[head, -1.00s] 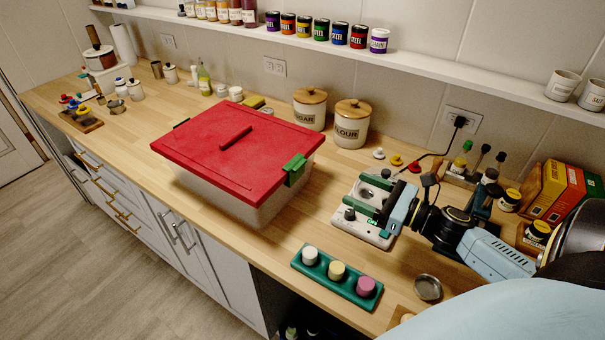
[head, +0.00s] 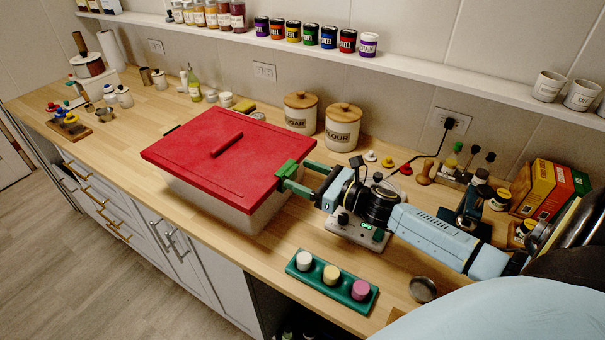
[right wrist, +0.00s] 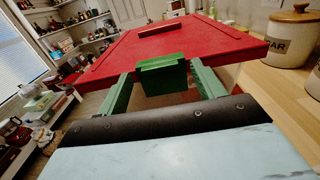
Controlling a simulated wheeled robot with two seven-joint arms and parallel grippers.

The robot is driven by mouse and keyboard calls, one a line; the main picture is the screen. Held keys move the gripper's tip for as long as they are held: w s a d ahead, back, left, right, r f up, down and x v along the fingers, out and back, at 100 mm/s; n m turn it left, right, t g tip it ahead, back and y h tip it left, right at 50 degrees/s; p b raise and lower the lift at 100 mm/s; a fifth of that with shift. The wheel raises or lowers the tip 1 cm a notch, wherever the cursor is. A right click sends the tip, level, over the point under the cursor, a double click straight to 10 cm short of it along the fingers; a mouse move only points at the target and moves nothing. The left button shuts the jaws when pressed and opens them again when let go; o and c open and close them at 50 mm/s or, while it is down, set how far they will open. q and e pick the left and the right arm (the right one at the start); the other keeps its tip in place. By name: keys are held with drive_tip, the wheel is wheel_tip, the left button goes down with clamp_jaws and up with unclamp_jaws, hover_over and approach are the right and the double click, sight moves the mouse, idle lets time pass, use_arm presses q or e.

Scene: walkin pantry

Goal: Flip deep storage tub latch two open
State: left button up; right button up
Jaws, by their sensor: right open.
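The deep storage tub (head: 240,217) stands on the wooden counter, a pale see-through body under a red lid (head: 205,150) with a red bar handle. A green latch (head: 288,171) sits on the lid's right edge. In the right wrist view the same latch (right wrist: 163,75) is centred just ahead. My right gripper (head: 293,177) is open, with its green fingers on either side of the latch, close to it; whether they touch it I cannot tell. Another latch, mostly hidden, shows at the lid's far left edge (head: 172,130). My left gripper is not in view.
A small white device (head: 355,232) lies beneath my right arm. A green tray (head: 330,280) with three round pieces is at the front. Sugar (head: 300,113) and flour (head: 342,127) canisters stand behind the tub.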

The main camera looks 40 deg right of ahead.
drive_tip(key=shift+w+a, duration=0.15)
drive_tip(key=shift+w, duration=0.15)
drive_tip(key=shift+c, duration=0.2)
drive_tip(key=c, duration=1)
drive_tip(key=shift+o, duration=0.2)
drive_tip(key=t+b, duration=0.1)
drive_tip(key=b, duration=0.2)
drive_tip(key=f+t+b, duration=0.1)
drive_tip(key=b, duration=0.2)
drive_tip(key=shift+s+f+y, duration=0.1)
drive_tip(key=shift+s+y, duration=0.25)
drive_tip(key=shift+y, duration=0.05)
drive_tip(key=shift+s+d+t+y+b, duration=0.2)
drive_tip(key=shift+t+y+b, duration=0.1)
drive_tip(key=shift+b, duration=0.45)
drive_tip(key=shift+w, duration=0.1)
drive_tip(key=o, duration=1)
